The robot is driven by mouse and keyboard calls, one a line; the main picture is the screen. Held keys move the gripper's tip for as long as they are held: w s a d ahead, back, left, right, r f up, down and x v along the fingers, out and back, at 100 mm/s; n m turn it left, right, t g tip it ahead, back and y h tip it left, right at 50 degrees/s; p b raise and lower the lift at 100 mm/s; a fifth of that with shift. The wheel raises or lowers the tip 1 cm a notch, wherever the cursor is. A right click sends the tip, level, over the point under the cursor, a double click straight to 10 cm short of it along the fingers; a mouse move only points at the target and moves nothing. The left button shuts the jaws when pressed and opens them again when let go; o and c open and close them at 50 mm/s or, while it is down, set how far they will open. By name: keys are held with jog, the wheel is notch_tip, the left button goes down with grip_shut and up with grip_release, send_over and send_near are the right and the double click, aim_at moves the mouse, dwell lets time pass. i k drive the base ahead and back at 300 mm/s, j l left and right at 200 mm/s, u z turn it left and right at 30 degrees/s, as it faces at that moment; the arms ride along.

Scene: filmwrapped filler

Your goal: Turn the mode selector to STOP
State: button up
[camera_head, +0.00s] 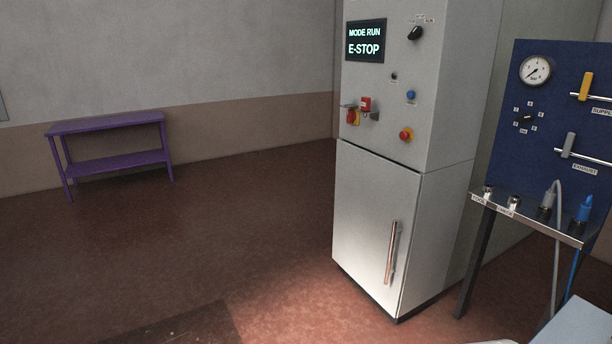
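The mode selector (415,33) is a black rotary knob at the upper right of the grey cabinet's front (385,150). Small labels sit above it, too small to read; its pointer looks tilted toward the upper right. A display (365,41) to its left reads "MODE RUN" and "E-STOP". My gripper is not in view.
A blue panel (540,165) with a gauge (535,70), a small selector (524,118) and yellow and grey valve handles stands at the right. A metal shelf (530,217) juts out before it. A purple table (110,126) stands at the left wall. Floor before the cabinet is clear.

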aim_at(416, 33)
jog(key=i+u, duration=0.3)
jog(key=i, duration=1.2)
